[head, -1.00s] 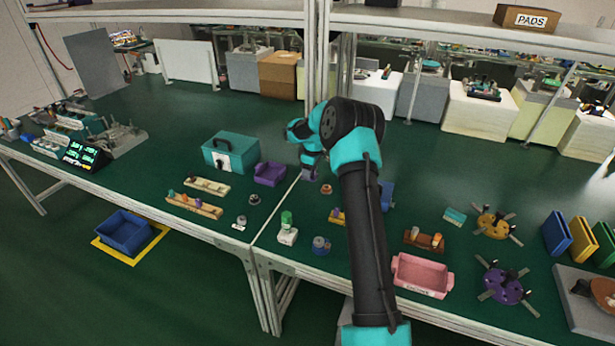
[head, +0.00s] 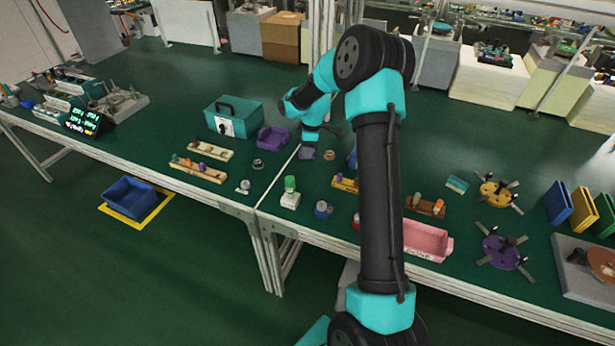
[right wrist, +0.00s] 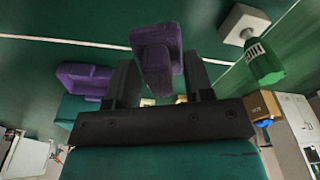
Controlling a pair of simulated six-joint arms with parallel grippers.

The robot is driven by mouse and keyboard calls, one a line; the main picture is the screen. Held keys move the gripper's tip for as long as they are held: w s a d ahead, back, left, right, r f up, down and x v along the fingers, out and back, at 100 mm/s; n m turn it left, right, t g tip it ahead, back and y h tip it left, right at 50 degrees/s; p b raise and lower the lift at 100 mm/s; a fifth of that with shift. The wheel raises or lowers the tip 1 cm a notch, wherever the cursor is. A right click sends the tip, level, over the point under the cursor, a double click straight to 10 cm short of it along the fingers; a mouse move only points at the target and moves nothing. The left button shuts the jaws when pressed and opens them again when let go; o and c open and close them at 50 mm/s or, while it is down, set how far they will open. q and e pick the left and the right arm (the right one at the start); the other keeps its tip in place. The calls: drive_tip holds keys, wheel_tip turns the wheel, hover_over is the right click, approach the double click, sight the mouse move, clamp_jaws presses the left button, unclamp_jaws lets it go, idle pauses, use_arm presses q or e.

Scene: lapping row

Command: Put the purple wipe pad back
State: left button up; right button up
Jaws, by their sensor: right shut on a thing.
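The purple wipe pad (right wrist: 157,52) is between the fingertips of my right gripper (right wrist: 158,75) in the right wrist view, and the gripper is shut on it. In the head view the pad (head: 307,154) shows small below my right gripper (head: 311,145); its height over the table is hard to judge. A purple open tray (head: 273,138) is just left of the pad, apart from it; it also shows in the right wrist view (right wrist: 84,80). My left gripper is not in view.
A teal toolbox (head: 232,118) stands left of the purple tray. A green-topped bottle (head: 290,190), a small reddish ring (head: 330,155) and a dark ring (head: 258,164) are near the pad. A pink tray (head: 427,240) is at the front right. My right arm hides part of the table.

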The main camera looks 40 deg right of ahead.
drive_tip(key=shift+f, duration=3.15)
drive_tip(key=shift+f, duration=1.85)
drive_tip(key=shift+f, duration=0.1)
drive_tip(key=o, duration=0.9)
drive_tip(key=r, duration=0.8)
drive_tip(key=s+d+r, duration=0.1)
drive_tip(key=r, duration=0.3)
drive_tip(key=shift+r, duration=0.1)
